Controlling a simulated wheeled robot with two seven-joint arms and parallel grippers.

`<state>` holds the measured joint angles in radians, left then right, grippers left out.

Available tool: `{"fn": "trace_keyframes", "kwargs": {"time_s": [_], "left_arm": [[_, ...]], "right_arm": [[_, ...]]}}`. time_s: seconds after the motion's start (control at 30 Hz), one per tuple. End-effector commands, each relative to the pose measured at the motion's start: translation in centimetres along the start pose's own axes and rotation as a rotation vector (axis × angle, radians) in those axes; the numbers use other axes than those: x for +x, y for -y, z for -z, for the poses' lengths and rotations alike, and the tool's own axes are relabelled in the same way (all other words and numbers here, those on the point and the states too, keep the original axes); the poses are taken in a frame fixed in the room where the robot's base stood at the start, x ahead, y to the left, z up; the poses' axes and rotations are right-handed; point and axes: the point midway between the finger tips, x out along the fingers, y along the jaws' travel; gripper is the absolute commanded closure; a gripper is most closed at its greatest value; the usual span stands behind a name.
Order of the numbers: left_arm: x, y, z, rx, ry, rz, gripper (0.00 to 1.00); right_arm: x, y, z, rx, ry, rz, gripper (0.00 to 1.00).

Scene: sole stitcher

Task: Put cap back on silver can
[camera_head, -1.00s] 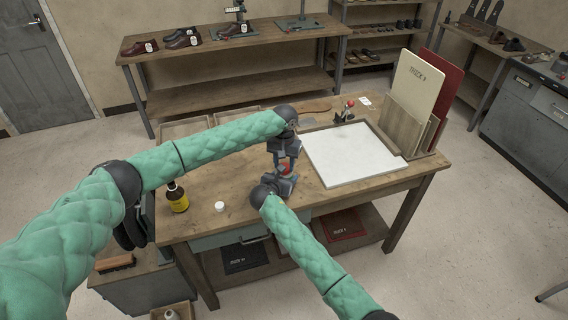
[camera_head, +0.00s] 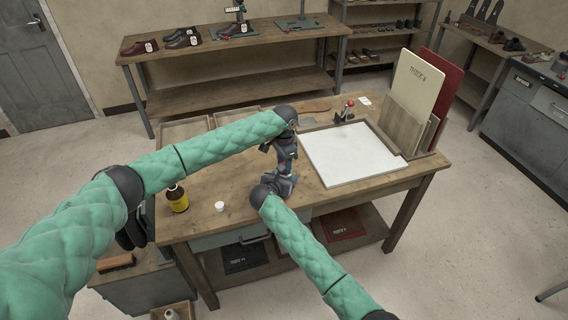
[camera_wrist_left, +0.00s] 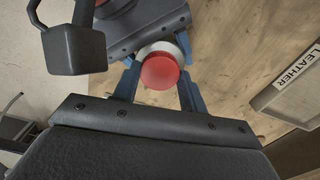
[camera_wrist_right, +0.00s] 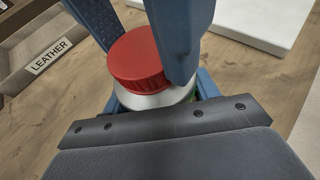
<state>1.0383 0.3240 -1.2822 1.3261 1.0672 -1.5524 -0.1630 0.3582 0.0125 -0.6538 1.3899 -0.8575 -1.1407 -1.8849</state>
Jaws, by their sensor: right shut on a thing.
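The red cap (camera_wrist_right: 139,60) sits on top of the silver can (camera_wrist_right: 160,97) in the right wrist view. In the left wrist view the cap (camera_wrist_left: 160,73) is seen from above, with a silver rim of the can (camera_wrist_left: 164,47) behind it. My right gripper (camera_wrist_right: 155,95) is shut on the can's body. My left gripper (camera_wrist_left: 157,88) is open, its blue fingers on either side of the cap. One left finger overlaps the cap in the right wrist view, so contact is unclear. In the head view both grippers (camera_head: 284,168) meet above the workbench and hide the can.
A yellow bottle (camera_head: 177,199) and a small white lid (camera_head: 220,206) stand on the bench's left part. A white board (camera_head: 352,153) lies to the right, before upright panels (camera_head: 418,90). A tray labelled LEATHER (camera_wrist_left: 288,88) is near the grippers.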

Motion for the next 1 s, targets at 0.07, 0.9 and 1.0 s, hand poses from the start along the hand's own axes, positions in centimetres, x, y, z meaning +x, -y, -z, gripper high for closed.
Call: {"fn": "trace_keyframes", "kwargs": {"time_s": [0.07,0.9,1.0], "left_arm": [[0.0,0.1,-0.1,-0.001,0.000,0.000,0.41],[-4.5,0.0,0.0,-0.002,-0.001,0.000,0.37],[-4.5,0.0,0.0,-0.002,0.000,0.000,0.37]], "right_arm": [[0.0,0.1,0.1,0.000,-0.001,0.001,1.00],[0.0,0.0,0.1,-0.001,-0.001,0.001,1.00],[0.0,0.0,0.1,-0.001,-0.001,0.001,1.00]]}}
